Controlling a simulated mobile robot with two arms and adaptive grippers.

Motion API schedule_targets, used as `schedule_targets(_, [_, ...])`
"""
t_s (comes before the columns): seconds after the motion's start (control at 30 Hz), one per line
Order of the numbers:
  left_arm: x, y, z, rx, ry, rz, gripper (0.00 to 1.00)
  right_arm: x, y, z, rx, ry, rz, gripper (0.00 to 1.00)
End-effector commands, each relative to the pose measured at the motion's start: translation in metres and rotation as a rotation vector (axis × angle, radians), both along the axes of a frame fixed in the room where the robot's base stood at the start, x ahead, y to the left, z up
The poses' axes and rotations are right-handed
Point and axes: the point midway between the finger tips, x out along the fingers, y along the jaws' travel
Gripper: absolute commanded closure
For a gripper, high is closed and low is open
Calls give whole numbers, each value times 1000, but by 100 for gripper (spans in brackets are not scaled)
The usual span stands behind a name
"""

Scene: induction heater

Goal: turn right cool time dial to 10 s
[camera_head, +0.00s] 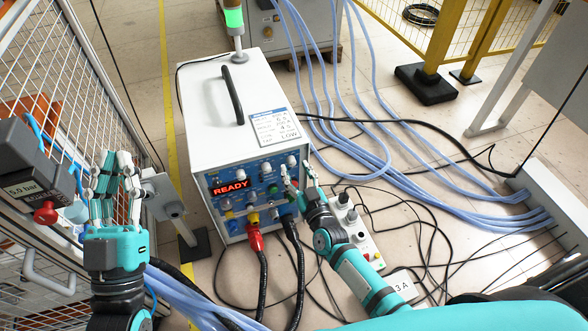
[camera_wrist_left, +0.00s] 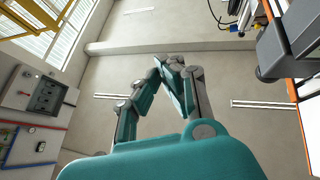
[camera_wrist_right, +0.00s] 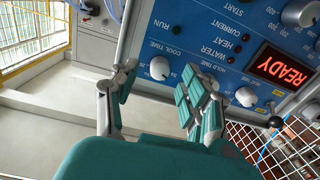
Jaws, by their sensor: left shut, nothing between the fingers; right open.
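The cool time dial (camera_wrist_right: 160,68) is a pale round knob on the blue front panel (camera_wrist_right: 215,30), under the printed words COOL TIME in the right wrist view. Its pointer setting is too small to read. My right gripper (camera_wrist_right: 158,82) is open, with its fingers on either side of the dial in that view; contact cannot be made out. In the head view, my right gripper (camera_head: 297,174) is at the panel's right edge and partly covers it. My left gripper (camera_head: 114,166) is shut and empty, left of the heater; it also shows in the left wrist view (camera_wrist_left: 173,66).
The white heater (camera_head: 210,130) shows a red READY display (camera_head: 230,187). Red and black cables hang below it. A mesh fence (camera_head: 60,60) and grey pressure unit (camera_head: 25,165) stand left.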

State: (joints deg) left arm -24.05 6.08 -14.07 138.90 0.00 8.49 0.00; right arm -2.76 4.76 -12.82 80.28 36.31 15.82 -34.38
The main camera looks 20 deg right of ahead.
Motion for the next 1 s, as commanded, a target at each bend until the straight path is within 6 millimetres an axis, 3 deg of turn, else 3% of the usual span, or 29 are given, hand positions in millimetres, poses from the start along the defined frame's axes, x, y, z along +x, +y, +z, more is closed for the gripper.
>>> schedule_targets(0.2, [-15,1,18,-39,-137,-8,100,18,1,-1,1,0,-1,54])
schedule_targets(0.57, [-19,2,23,-48,-165,-9,100,22,1,0,0,1,0,54])
schedule_targets(0.9, [-19,2,23,-47,-164,-9,100,21,1,0,0,1,0,98])
schedule_targets(1.0, [-19,2,23,-47,-164,-9,100,21,1,0,0,1,0,100])
